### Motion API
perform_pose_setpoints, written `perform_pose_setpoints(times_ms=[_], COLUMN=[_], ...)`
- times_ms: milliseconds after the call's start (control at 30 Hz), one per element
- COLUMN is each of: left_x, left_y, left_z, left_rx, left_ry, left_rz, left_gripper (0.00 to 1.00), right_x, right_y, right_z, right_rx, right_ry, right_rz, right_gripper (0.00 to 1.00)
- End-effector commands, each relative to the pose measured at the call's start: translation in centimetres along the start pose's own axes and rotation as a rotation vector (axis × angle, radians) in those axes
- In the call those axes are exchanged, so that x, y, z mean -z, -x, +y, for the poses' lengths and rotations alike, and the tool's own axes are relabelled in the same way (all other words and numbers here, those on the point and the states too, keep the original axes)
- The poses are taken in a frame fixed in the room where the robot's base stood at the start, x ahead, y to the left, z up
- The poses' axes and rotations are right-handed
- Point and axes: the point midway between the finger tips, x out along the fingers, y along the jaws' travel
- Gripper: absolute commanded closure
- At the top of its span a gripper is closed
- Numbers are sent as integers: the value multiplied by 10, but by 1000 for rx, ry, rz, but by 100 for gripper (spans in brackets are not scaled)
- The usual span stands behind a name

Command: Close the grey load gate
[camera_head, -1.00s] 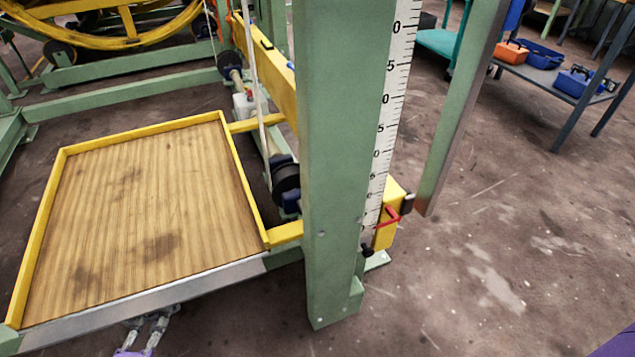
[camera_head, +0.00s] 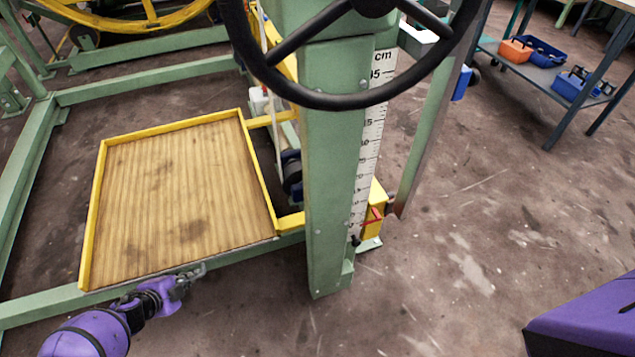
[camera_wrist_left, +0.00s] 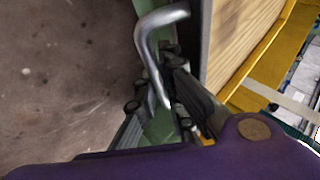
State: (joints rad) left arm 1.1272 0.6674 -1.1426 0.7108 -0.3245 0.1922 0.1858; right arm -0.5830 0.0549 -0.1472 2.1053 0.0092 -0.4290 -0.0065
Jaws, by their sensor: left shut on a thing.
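The wooden load platform (camera_head: 180,200) has a yellow rim on three sides. The grey load gate (camera_head: 185,264) shows as a thin strip along its near edge, beside a green floor beam. Its exact tilt is hard to tell. My left gripper (camera_head: 188,282) reaches in from the lower left to this near edge. In the left wrist view, a bent grey metal handle (camera_wrist_left: 147,40) curves down between the dark fingers (camera_wrist_left: 165,98), which are shut on it. A grey edge beside the wood (camera_wrist_left: 240,35) also shows there. My right gripper is out of view.
A green post (camera_head: 330,190) with a centimetre scale (camera_head: 369,140) stands right of the platform. A black handwheel (camera_head: 350,101) hangs in front of its top. A grey bench (camera_head: 540,75) with bins stands back right.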

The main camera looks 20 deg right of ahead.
Motion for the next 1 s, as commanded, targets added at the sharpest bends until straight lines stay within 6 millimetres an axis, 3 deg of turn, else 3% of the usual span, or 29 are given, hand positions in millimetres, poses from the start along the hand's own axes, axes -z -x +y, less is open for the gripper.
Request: perform_pose_setpoints(times_ms=[33, 100, 600, 1000], left_x=[-1, -1, 2, 4], left_y=[4, 4, 5, 5], left_z=[-12, -14, -24, -28], left_rx=[-24, -69, -360, -468], left_ry=[-2, 16, 146, 192], left_rz=[-4, -4, 3, 8], left_gripper=[100, 100, 100, 100], right_x=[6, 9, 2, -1], right_y=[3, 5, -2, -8], right_z=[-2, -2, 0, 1], right_rx=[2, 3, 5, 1], right_ry=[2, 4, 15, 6], right_rz=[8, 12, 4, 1], right_gripper=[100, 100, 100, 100])
